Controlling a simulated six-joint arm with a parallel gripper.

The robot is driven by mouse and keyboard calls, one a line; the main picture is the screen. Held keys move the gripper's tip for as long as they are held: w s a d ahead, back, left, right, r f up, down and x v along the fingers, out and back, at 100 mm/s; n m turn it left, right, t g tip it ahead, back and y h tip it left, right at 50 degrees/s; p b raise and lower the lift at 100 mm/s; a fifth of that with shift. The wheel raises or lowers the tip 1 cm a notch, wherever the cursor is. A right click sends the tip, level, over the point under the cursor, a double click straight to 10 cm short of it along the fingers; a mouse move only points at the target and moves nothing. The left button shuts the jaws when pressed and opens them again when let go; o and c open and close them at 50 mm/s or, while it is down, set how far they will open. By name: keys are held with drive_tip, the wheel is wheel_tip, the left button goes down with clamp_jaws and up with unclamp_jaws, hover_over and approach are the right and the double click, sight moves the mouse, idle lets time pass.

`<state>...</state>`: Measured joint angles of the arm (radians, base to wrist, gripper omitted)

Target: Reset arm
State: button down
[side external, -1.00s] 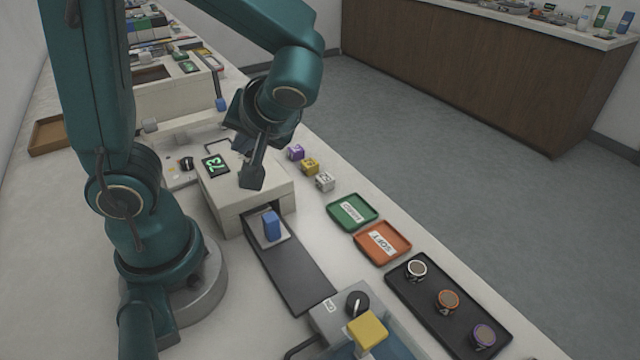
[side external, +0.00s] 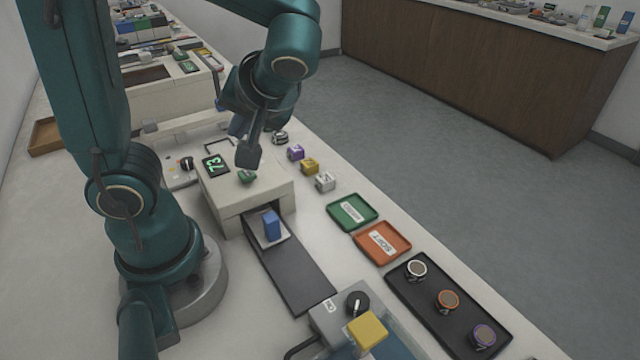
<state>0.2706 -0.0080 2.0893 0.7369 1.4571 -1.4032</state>
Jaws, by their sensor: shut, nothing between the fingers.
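My gripper (side external: 248,158) is shut and empty. It hangs above the white press housing (side external: 240,200), just behind and over a small green button (side external: 247,176) on the housing's top. A small gap seems to show between fingertips and button, though this angle makes it hard to judge. A blue block (side external: 271,226) stands upright on a pale plate at the front opening of the press, on a dark slide (side external: 295,275). A display (side external: 215,165) on the housing shows green digits that look like 73.
Purple, yellow and white cubes (side external: 325,181) lie right of the press. A green tray (side external: 352,212) and an orange tray (side external: 383,243) sit nearby, both labelled. A black tray (side external: 405,296) holds three round pieces.

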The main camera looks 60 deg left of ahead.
drive_tip(key=shift+s+a+r+n, duration=0.15)
drive_tip(key=shift+a+r+n, duration=0.05)
drive_tip(key=shift+r+n, duration=0.1)
drive_tip(key=d+m+t+h, duration=0.6)
drive_tip(key=d+m+h, duration=0.3)
drive_tip(key=d+m, duration=0.1)
drive_tip(key=shift+d+f+m+t, duration=0.2)
drive_tip(key=shift+d+m+t, duration=0.15)
drive_tip(key=shift+d, duration=0.55)
